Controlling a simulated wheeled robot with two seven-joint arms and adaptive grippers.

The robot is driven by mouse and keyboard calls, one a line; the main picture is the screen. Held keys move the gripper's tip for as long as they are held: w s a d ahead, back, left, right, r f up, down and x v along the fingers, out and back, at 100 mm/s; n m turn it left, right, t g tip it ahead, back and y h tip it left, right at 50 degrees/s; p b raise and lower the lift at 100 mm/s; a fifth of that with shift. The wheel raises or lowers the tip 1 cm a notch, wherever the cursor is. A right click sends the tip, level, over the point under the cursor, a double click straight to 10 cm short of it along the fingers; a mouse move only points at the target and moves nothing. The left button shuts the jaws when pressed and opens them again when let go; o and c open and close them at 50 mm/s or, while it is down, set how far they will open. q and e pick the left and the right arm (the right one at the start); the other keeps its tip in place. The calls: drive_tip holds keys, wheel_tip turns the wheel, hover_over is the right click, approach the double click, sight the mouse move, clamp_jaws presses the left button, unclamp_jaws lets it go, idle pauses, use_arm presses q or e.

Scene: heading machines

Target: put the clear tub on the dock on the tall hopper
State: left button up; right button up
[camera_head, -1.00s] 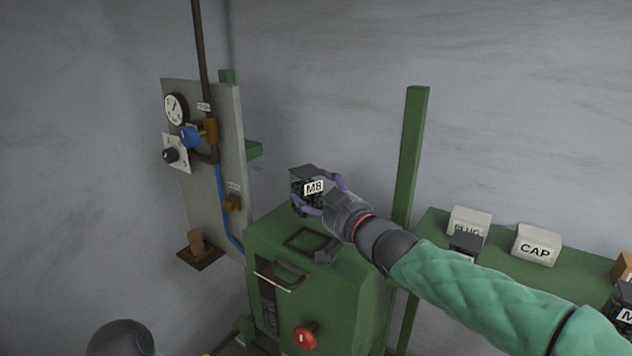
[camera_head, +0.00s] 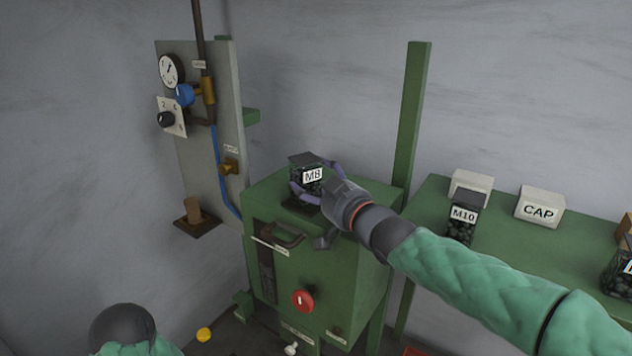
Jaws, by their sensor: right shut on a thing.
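The clear tub (camera_head: 307,163) has a dark lid, dark contents and an M8 label, and it is upright. My right gripper (camera_head: 318,188) is shut on it, its fingers around the tub's sides. The tub is over the dock (camera_head: 299,204), a dark square frame on top of the green tall hopper (camera_head: 265,192). The tub and fingers hide most of the dock, and I cannot tell whether the tub's base rests in it. My left gripper does not show; only part of my left arm is at the bottom left.
A green shelf (camera_head: 510,260) at the right holds an M10 tub (camera_head: 463,217), a CAP box (camera_head: 539,208) and another pale box (camera_head: 471,186). A green post (camera_head: 411,120) stands behind the hopper. A gauge panel (camera_head: 205,130) is at the left. The hopper front has a red knob (camera_head: 303,300).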

drive_tip(key=shift+s+r, duration=0.15)
drive_tip(key=shift+r, duration=0.05)
drive_tip(key=shift+f, duration=0.25)
drive_tip(key=shift+f+b, duration=0.3)
drive_tip(key=shift+b, duration=0.05)
